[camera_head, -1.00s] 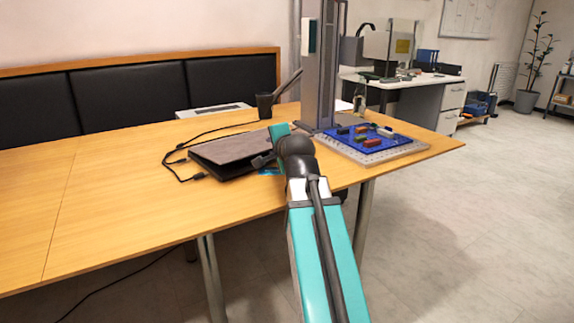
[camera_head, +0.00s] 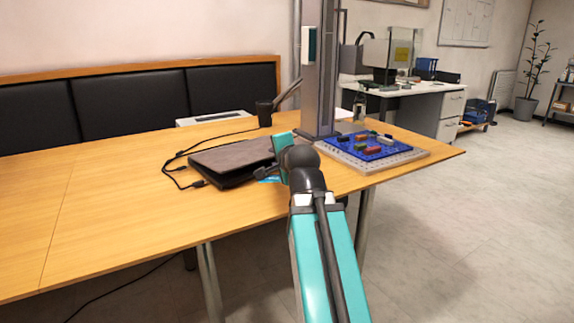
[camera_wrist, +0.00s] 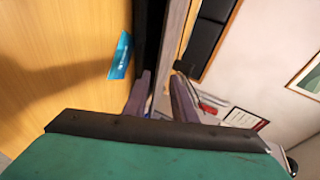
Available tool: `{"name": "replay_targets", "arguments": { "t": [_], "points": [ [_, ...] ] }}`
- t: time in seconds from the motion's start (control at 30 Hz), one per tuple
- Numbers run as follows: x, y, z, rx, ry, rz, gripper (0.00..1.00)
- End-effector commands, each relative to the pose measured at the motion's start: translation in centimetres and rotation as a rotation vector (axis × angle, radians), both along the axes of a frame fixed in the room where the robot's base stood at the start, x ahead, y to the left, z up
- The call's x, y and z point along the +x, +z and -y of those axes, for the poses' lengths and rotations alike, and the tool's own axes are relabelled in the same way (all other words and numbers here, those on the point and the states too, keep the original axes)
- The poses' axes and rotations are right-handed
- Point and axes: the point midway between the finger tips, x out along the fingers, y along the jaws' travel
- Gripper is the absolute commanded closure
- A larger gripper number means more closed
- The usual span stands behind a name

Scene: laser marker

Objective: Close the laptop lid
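The laptop (camera_head: 228,158) lies on the wooden table with its dark grey lid folded almost flat over the black base. A dark wedge shows along its right side, so whether the lid is fully down I cannot tell. My gripper (camera_head: 268,172) is at the laptop's right edge, low over the table. In the wrist view the fingers (camera_wrist: 160,92) are apart with nothing visibly held between them. The laptop's black and grey edge (camera_wrist: 150,40) runs just beyond the fingertips; contact is unclear.
A blue card (camera_wrist: 121,57) lies on the table beside the laptop. A block board (camera_head: 368,148) sits to the right, near a grey column (camera_head: 318,75). A black cup (camera_head: 264,113) and cables (camera_head: 180,165) are behind and left. The table's left side (camera_head: 90,210) is clear.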

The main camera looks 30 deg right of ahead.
Motion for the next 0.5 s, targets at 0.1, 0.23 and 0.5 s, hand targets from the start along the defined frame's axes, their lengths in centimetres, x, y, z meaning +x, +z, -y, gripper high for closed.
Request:
{"name": "replay_targets", "arguments": {
  "t": [0.1, 0.23, 0.5],
  "points": [
    [-0.5, -0.1, -0.1, 0.000, 0.000, 0.000, 0.76],
    [-1.0, 0.0, -0.2, 0.000, 0.000, 0.002, 0.76],
    [-2.0, 0.1, -0.5, -0.001, 0.000, 0.001, 0.76]
  ]
}}
